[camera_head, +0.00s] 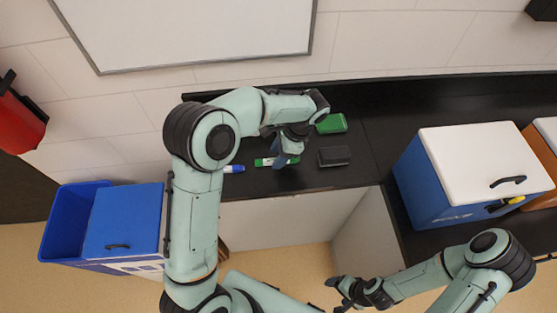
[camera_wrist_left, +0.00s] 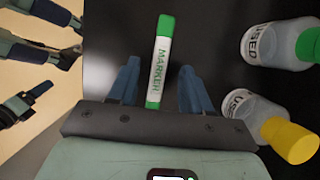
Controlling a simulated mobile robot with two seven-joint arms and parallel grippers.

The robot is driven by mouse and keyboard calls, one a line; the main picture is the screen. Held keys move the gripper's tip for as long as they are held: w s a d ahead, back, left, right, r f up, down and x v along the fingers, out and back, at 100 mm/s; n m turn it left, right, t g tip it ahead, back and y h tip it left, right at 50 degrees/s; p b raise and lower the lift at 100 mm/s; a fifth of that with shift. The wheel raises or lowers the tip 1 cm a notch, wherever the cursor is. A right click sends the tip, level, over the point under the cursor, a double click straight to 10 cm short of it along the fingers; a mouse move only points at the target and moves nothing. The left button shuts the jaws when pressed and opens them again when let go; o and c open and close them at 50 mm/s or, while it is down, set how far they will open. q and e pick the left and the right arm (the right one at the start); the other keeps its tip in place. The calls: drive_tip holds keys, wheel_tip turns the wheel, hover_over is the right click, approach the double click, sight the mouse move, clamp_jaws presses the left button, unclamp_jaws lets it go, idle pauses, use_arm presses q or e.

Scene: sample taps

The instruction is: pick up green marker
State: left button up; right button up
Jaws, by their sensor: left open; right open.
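The green marker (camera_head: 263,162) lies on the black counter. In the left wrist view the marker (camera_wrist_left: 160,62), white with green ends and the word MARKER, lies lengthwise between the spread fingers of my left gripper (camera_wrist_left: 159,68). The fingers are not closed on it. In the head view my left gripper (camera_head: 287,158) points down at the marker's right end and covers part of it. My right gripper (camera_head: 345,291) is open and empty, low in the picture, away from the counter and well to the right of the marker.
A blue marker (camera_head: 234,168) lies left of the green one. A green block (camera_head: 331,123) and a dark block (camera_head: 334,157) lie to the right. In the wrist view, bottles with green (camera_wrist_left: 309,45) and yellow (camera_wrist_left: 290,139) caps are at right. A blue white-lidded box (camera_head: 470,165) stands further right.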

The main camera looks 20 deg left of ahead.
use_arm(q)
drive_tip(key=shift+x, duration=0.75)
clamp_jaws()
use_arm(e)
drive_tip(key=shift+s+f, duration=0.1)
use_arm(q)
wheel_tip(320, 180, up, 20)
drive_tip(key=p, duration=0.2)
use_arm(e)
drive_tip(key=shift+w+r, duration=1.4)
drive_tip(key=shift+w, duration=0.15)
